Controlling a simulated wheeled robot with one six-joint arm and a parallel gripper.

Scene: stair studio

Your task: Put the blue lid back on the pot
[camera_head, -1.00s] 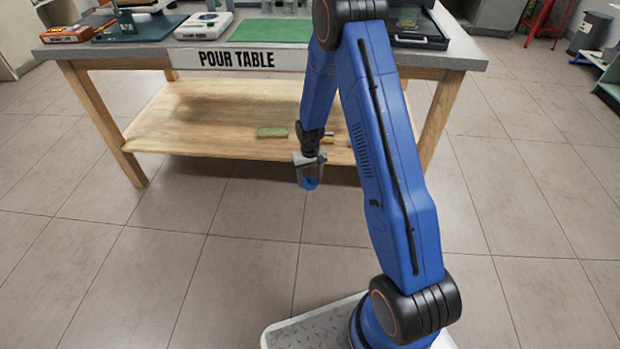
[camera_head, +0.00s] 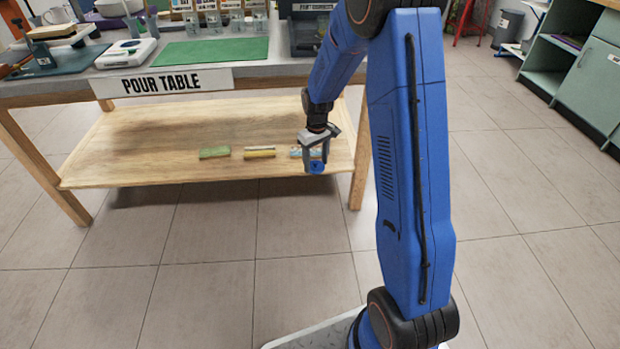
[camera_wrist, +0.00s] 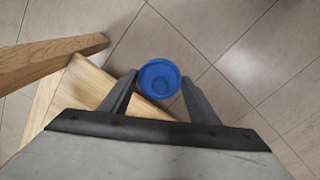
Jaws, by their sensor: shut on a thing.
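The blue lid (camera_head: 316,167) is between the fingers of my gripper (camera_head: 318,152), in front of the table's lower shelf. In the wrist view the lid (camera_wrist: 160,78) is round, with a raised rim, and my gripper's two fingers (camera_wrist: 159,90) press on its left and right sides. My gripper is shut on it and holds it in the air above the floor. I cannot make out the pot in any view. My own arm hides part of the table's right end.
The pour table (camera_head: 270,78) has a green mat (camera_head: 212,51), a white scale (camera_head: 126,54) and bottles on top. Its wooden lower shelf (camera_head: 130,150) carries a green block (camera_head: 214,153) and other small items. Green cabinets (camera_head: 590,85) stand at right. The floor in front is clear.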

